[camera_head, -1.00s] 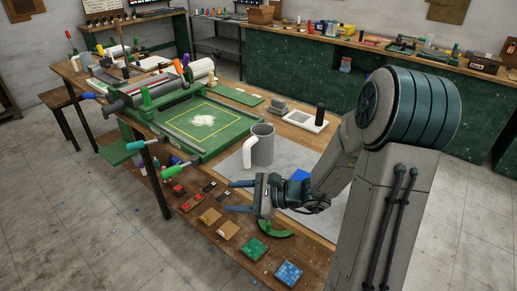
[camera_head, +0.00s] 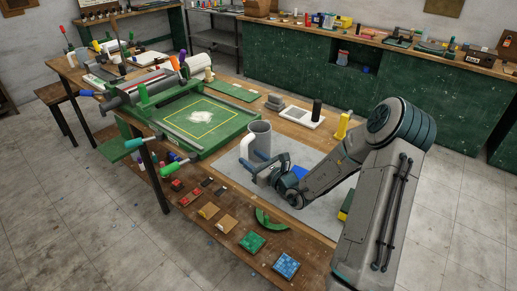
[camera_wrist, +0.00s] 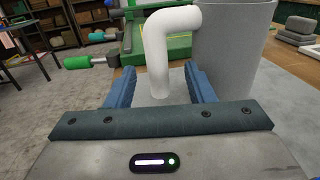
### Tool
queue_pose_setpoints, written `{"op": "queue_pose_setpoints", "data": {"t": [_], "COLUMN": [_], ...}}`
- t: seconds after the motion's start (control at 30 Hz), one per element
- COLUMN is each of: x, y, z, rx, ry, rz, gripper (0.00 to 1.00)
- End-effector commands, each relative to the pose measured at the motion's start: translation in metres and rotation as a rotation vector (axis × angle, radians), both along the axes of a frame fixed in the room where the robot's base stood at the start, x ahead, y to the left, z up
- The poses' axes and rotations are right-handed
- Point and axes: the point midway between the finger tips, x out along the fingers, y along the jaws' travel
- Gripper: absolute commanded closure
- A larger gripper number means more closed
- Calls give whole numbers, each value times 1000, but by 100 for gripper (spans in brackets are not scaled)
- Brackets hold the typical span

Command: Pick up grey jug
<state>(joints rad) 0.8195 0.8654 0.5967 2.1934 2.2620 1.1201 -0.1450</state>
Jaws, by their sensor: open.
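The grey jug (camera_head: 262,138) stands upright on a grey sheet (camera_head: 325,204) on the workbench. Its white handle (camera_head: 247,148) sticks out to the left and bends down. In the wrist view the handle (camera_wrist: 158,55) hangs ahead of and between my blue fingers, and the jug's body (camera_wrist: 232,50) rises behind the right finger. My gripper (camera_head: 260,167) is open right beside the jug, at its front. The wrist view also shows my gripper (camera_wrist: 160,90) with its fingers apart. I cannot tell whether either finger touches the handle.
A green press bed (camera_head: 200,118) with a yellow outline lies left of the jug. Grey blocks (camera_head: 275,101), a white tray (camera_head: 302,116) and a yellow bottle (camera_head: 342,126) stand behind and to the right.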

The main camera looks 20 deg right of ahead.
Motion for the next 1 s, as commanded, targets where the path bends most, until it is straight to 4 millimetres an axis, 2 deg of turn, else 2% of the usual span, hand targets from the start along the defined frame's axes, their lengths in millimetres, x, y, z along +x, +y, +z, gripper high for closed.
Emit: {"op": "queue_pose_setpoints", "data": {"t": [0.17,0.37,0.5,0.77,0.8,0.97,1.0], "x": [10,34,49,52,52,52,52], "y": [6,21,28,30,30,30,30], "z": [2,11,9,7,7,7,7], "rx": [1,2,1,0,0,0,0], "ry": [0,1,0,1,1,1,1], "rz": [0,1,2,1,1,1,1], "gripper": [51,51,51,51,54,99,100]}}
